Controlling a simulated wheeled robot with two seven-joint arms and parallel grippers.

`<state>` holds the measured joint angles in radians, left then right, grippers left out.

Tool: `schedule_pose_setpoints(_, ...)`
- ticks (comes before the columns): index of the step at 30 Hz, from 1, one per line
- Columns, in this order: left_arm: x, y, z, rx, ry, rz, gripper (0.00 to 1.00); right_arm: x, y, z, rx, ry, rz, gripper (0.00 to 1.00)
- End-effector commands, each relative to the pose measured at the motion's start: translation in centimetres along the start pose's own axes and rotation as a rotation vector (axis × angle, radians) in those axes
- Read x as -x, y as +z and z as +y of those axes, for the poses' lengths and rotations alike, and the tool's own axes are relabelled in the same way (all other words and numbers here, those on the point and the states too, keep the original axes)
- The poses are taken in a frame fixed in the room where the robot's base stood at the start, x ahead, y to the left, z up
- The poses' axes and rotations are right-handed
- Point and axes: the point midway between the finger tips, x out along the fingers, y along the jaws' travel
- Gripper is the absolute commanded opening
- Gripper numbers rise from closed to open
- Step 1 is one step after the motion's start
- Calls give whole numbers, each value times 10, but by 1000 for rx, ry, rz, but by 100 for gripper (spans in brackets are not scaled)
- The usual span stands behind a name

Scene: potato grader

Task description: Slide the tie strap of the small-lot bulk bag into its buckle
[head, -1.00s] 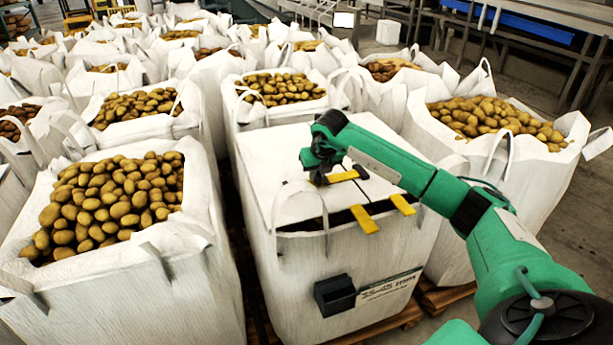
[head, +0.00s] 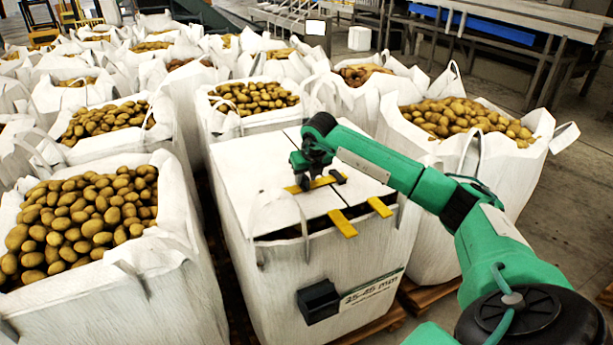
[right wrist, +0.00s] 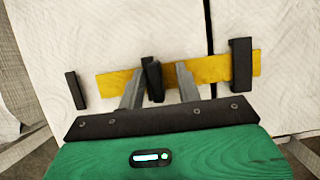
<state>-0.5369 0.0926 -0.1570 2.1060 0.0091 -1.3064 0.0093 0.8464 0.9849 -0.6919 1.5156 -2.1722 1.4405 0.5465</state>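The small-lot bulk bag (head: 320,250) is white and boxy, with pale top panels. A yellow strap (head: 313,184) lies flat across the panel seam; it also shows in the right wrist view (right wrist: 212,69). A black upright tab (right wrist: 152,82) stands on the strap. One black bar (right wrist: 241,66) crosses near the strap's right end. Another black bar (right wrist: 76,90) stands just off its left end, with a small gap; I cannot tell which bar is the buckle. My right gripper (right wrist: 160,70) straddles the tab, fingers apart, with a gap on its right. My left gripper is out of view.
Two more yellow straps (head: 342,223) (head: 380,207) hang at the bag's front edge. A black box (head: 318,301) and a label are on its front. Open potato bags crowd the left, the back and the right. Bare floor shows at the far right.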

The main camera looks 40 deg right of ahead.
Motion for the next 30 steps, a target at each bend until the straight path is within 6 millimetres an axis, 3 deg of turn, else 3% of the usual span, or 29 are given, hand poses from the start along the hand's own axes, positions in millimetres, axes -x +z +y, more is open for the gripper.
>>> schedule_pose_setpoints(5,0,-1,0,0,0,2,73,25,1,-1,1,0,-4,35)
schedule_pose_setpoints(18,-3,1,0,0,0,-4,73,118,1,-1,-1,0,-4,35)
schedule_pose_setpoints(24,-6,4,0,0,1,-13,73,134,0,-2,-2,-1,-2,35)
schedule_pose_setpoints(30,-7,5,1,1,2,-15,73,136,0,-2,-2,-1,-1,35)
